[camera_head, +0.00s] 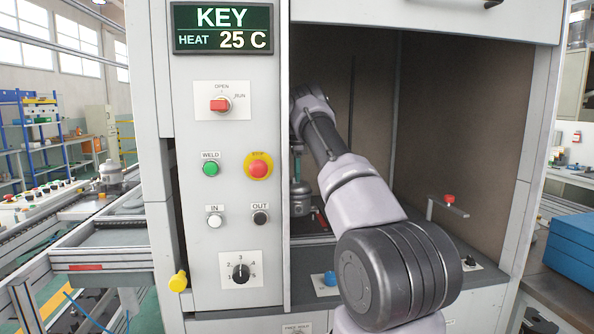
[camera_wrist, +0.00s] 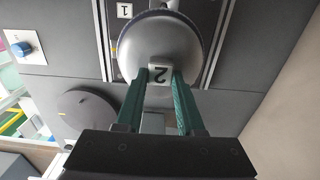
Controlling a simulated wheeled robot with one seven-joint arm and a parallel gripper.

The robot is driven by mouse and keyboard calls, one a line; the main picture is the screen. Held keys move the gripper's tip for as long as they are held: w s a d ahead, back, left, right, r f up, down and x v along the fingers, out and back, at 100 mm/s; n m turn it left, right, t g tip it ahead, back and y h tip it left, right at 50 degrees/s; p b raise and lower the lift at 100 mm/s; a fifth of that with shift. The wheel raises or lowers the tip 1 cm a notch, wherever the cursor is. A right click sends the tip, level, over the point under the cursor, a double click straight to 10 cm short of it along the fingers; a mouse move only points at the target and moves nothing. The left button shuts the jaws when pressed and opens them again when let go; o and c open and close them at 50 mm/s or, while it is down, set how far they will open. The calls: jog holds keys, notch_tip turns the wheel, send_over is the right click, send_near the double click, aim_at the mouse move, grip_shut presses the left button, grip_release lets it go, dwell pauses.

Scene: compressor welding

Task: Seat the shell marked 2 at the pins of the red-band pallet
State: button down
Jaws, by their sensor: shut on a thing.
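The shell marked 2 (camera_wrist: 160,38) is a grey domed body with a white "2" tag, close in front of my gripper (camera_wrist: 162,78) in the wrist view. The green fingers are shut on it at the tag. In the head view the shell (camera_head: 301,203) hangs upright inside the open cabinet, partly behind my arm. Below it lies a dark plate with a thin red edge (camera_head: 322,218); I cannot tell if this is the red-band pallet. A dark plate with a "1" label (camera_wrist: 124,11) lies beside the shell in the wrist view. No pins are clearly visible.
The cabinet's control panel (camera_head: 228,140) stands left of the opening. A red-capped bracket (camera_head: 448,203) juts out at right, and a blue knob (camera_head: 330,279) is at the front. A dark round disc (camera_wrist: 88,108) shows in the wrist view. Another shell (camera_head: 111,173) stands outside, left.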

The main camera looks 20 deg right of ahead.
jog(key=shift+f, duration=0.3)
dwell(0.4)
jog(key=shift+f, duration=1.35)
jog(key=shift+c, duration=2.2)
grip_release()
jog(key=shift+f, duration=0.15)
notch_tip(320, 180, up, 11)
